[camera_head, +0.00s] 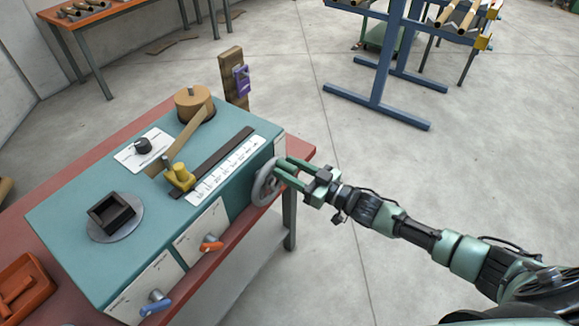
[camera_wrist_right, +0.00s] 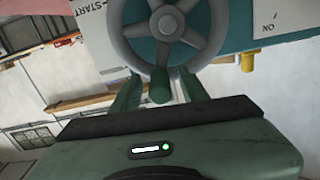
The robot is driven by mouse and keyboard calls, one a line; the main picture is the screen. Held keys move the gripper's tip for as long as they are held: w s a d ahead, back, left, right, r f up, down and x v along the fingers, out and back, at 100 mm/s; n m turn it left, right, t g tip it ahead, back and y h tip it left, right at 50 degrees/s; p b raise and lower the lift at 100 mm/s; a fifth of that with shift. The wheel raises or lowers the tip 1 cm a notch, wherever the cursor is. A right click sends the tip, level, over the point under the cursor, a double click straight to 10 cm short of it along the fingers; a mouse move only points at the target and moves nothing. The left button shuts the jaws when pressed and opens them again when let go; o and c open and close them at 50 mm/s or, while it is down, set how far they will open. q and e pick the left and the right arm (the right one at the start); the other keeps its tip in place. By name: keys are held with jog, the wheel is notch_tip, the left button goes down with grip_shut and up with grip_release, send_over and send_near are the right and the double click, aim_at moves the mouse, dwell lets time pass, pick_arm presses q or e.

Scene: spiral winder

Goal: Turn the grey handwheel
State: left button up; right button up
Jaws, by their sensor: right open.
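The grey handwheel (camera_head: 264,184) is on the right end of the teal machine (camera_head: 112,190). In the right wrist view the spoked handwheel (camera_wrist_right: 168,24) fills the top middle. A dark green-grey knob (camera_wrist_right: 160,88) sticks out below its hub, at the lower rim. My right gripper (camera_head: 280,173) is open at the wheel in the head view. In the wrist view its two fingers (camera_wrist_right: 159,78) stand on either side of the knob, with gaps visible. Contact cannot be told. My left gripper is in neither view.
The machine stands on a red-topped bench (camera_head: 305,153). An orange-handled lever (camera_head: 211,244) and a blue-handled lever (camera_head: 156,302) project from its front. A blue rack frame (camera_head: 385,70) stands behind. The floor to the right is mostly clear.

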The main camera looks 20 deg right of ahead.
grip_shut()
dwell(1.4)
